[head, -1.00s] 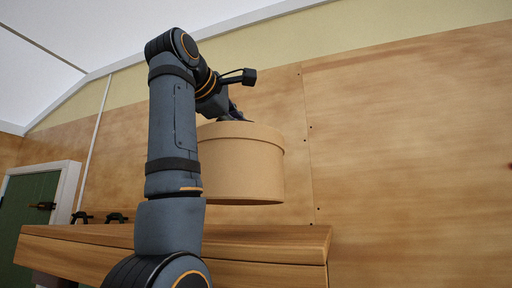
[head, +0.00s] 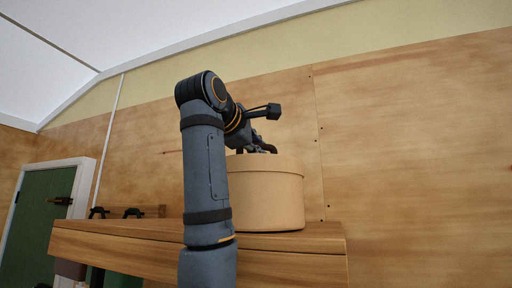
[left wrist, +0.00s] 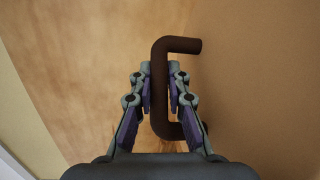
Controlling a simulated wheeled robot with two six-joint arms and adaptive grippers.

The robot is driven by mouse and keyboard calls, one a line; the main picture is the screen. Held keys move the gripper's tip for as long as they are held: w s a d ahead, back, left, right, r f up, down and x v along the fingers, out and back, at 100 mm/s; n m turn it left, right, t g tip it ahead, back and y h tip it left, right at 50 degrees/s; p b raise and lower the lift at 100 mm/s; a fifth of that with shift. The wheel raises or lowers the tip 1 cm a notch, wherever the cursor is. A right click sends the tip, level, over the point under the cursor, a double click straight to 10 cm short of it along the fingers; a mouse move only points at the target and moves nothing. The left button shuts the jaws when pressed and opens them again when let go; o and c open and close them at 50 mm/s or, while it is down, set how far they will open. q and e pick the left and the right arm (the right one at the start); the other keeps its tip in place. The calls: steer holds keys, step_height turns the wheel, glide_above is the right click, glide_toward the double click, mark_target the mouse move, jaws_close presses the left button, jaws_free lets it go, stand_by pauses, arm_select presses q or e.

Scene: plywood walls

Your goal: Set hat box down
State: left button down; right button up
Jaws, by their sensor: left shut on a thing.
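The hat box (head: 268,200) is a round tan box with a wide lid. It is upright at the right end of the wooden shelf (head: 318,238), and I see no clear gap under it. My left arm hides its left side. My left gripper (head: 264,149) is above the lid. In the left wrist view, its fingers (left wrist: 160,75) are closed about a dark brown bent handle (left wrist: 159,90), with the plain tan surface of the box (left wrist: 265,90) to the right. My right gripper is out of view.
Two small black objects (head: 133,213) stand at the shelf's left part. A green door (head: 42,225) with a white frame is at the far left. A plywood wall (head: 420,150) rises behind the shelf. The shelf's right end is close to the box.

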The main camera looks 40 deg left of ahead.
arm_select(q)
steer(key=shift+w+d+f, duration=0.15)
steer(key=shift+w+d, duration=0.05)
steer(key=shift+d, duration=0.1)
steer(key=c, duration=1.7)
jaws_free()
steer(key=shift+w+d+f, duration=0.1)
steer(key=shift+w+d, duration=0.1)
steer(key=shift+w, duration=0.1)
steer(key=o, duration=0.4)
steer(key=shift+w, duration=0.25)
steer(key=shift+s+a, duration=0.3)
steer(key=shift+s, duration=0.1)
steer(key=shift+r, duration=0.4)
steer(key=s+b, duration=0.1)
steer(key=s+d+b, duration=0.1)
steer(key=s, duration=0.1)
steer(key=s+b, duration=0.1)
steer(key=shift+s+d+f, duration=0.15)
steer(key=shift+s+f, duration=0.1)
steer(key=shift+s, duration=0.15)
steer(key=s, duration=0.2)
steer(key=s+r+b, duration=0.1)
steer(key=s, duration=0.1)
steer(key=s+d+b, duration=0.1)
steer(key=s, duration=0.1)
steer(key=shift+s+r, duration=0.2)
steer(key=shift+s, duration=0.05)
